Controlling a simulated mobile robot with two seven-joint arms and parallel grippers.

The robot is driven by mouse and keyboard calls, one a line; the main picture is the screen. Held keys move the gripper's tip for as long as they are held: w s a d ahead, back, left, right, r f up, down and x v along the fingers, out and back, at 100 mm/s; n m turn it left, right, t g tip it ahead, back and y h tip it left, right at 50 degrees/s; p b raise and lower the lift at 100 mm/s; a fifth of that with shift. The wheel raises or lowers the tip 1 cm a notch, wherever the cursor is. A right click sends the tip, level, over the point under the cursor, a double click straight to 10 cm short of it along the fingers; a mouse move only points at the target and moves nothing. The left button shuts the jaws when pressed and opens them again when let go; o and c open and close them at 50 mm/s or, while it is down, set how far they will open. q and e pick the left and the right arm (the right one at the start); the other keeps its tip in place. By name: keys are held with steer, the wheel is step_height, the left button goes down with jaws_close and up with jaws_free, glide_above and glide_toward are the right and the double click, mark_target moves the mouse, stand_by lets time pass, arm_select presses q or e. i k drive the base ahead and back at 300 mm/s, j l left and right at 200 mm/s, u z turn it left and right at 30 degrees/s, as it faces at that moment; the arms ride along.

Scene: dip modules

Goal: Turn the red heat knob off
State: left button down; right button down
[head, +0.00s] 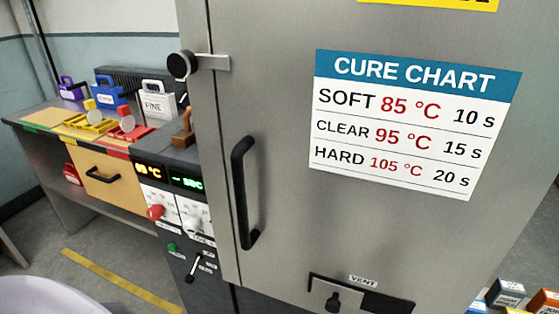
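The red heat knob (155,212) is on the front of a control panel (176,203) left of a tall steel cabinet door. It is small in the head view and its pointer setting is too fine to read. Above it an orange display (150,170) is lit and seems to read 85 °C. Beside it a green display (187,184) is lit, its text unclear. A white knob (194,220) sits to the right of the red knob. Neither of my grippers is in view.
The steel door (290,235) with a black handle (243,193) and cure chart (411,122) fills the right. A green button (173,248) and black lever (198,263) sit below the knobs. A bench (40,118) with colored containers stands left. Boxes (505,293) sit lower right.

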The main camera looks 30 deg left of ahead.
mark_target(155, 212)
steer(key=k+j+u, duration=0.2)
steer(key=j+u, duration=0.2)
steer(key=j, duration=0.15)
steer(key=k+j+u, duration=0.2)
steer(key=j, duration=0.15)
steer(key=j+u, duration=0.2)
steer(key=j, duration=0.15)
steer(key=k, duration=0.05)
